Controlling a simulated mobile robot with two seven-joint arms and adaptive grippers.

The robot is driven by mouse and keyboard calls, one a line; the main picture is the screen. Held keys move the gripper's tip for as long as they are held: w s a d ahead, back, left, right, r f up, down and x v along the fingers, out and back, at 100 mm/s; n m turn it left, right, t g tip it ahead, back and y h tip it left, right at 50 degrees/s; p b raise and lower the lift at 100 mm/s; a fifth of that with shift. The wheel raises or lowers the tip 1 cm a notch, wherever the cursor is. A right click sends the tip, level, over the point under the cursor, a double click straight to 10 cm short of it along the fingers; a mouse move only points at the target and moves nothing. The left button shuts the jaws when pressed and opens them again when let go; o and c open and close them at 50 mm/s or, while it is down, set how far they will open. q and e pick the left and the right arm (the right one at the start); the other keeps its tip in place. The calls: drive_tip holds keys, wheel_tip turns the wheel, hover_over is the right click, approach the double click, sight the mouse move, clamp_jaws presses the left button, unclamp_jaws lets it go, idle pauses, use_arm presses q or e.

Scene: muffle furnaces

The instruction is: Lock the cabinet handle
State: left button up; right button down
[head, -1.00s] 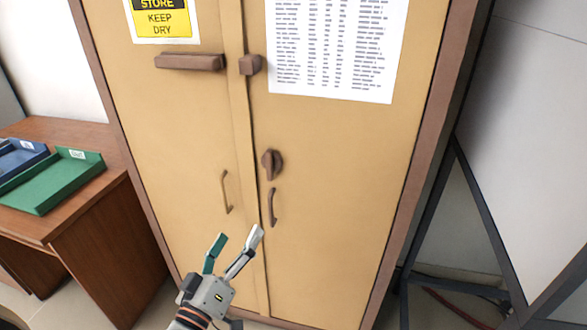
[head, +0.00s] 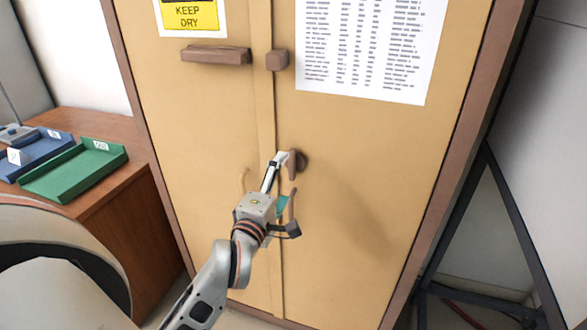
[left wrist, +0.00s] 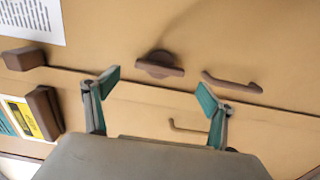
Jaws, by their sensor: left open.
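The tan two-door cabinet (head: 350,215) stands in front of me with its doors closed. Its brown turning handle (head: 299,164) is on the right door beside the seam; its grip lies roughly along the seam. It also shows in the left wrist view (left wrist: 160,66). My left gripper (head: 282,182) is open in front of the seam, and one finger partly covers the handle in the head view. In the left wrist view the handle lies ahead, sideways between the two spread fingers (left wrist: 158,88). I cannot tell whether they touch it. My right gripper is not in view.
A brown pull handle (left wrist: 232,82) is below the turning handle, and a thinner one (left wrist: 188,127) is on the left door. A brown bar (head: 215,55) and block (head: 277,60) sit higher. A desk with green (head: 75,172) and blue trays (head: 38,152) stands left.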

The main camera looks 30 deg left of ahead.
sight(291, 167)
use_arm(q)
drive_tip(key=shift+x, duration=2.75)
drive_tip(key=c, duration=1.1)
